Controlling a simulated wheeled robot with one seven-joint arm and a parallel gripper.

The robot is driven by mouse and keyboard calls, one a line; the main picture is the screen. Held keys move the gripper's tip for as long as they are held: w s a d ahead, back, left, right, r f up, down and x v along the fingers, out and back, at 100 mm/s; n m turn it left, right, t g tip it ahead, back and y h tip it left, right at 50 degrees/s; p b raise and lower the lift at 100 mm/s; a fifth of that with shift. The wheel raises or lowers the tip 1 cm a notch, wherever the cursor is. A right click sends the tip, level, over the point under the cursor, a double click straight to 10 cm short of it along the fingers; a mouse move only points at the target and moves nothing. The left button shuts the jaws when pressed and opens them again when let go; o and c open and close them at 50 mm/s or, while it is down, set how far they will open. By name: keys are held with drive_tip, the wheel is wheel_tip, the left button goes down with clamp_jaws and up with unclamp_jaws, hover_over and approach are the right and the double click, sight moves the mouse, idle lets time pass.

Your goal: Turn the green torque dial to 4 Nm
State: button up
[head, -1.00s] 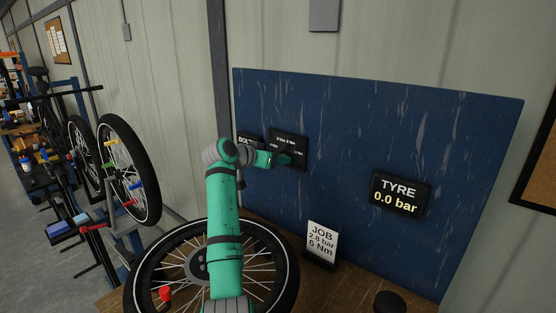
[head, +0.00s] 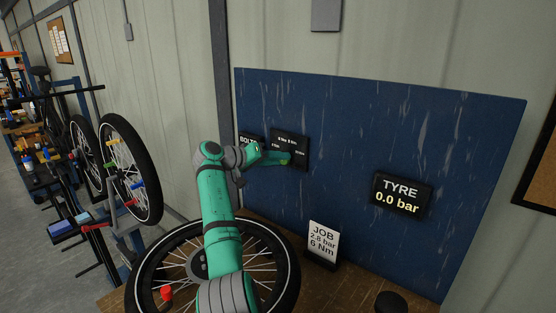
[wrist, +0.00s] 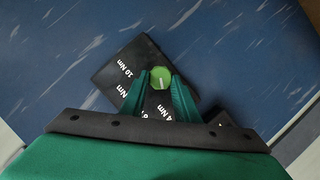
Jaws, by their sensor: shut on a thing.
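The green torque dial (wrist: 161,77) is a small round knob with a short white mark on a black plate (wrist: 110,73). My gripper (wrist: 162,88) is shut on the dial, one green finger on each side of it. White labels stand around it in the wrist view; 10 Nm and 4 Nm read most clearly, others are partly hidden by the fingers. The mark runs roughly up and down there; which label it points at I cannot tell. In the head view, the plate (head: 295,139) hangs on the blue board, with my gripper (head: 284,159) at its lower part.
A blue board (head: 340,110) carries a TYRE display (head: 402,195) reading 0.0 bar. A partly hidden BOLT display (head: 250,141) is left of the plate. A JOB card (head: 323,243) reads 2.8 bar, 6 Nm. A wheel (head: 288,262) lies on the wooden bench below my arm.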

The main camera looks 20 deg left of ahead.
idle(0.4)
drive_tip(key=o, duration=1)
drive_tip(key=shift+o, duration=0.2)
drive_tip(key=shift+a, duration=0.1)
drive_tip(key=shift+s, duration=0.1)
drive_tip(key=v, duration=1)
drive_tip(key=shift+s+a, duration=0.2)
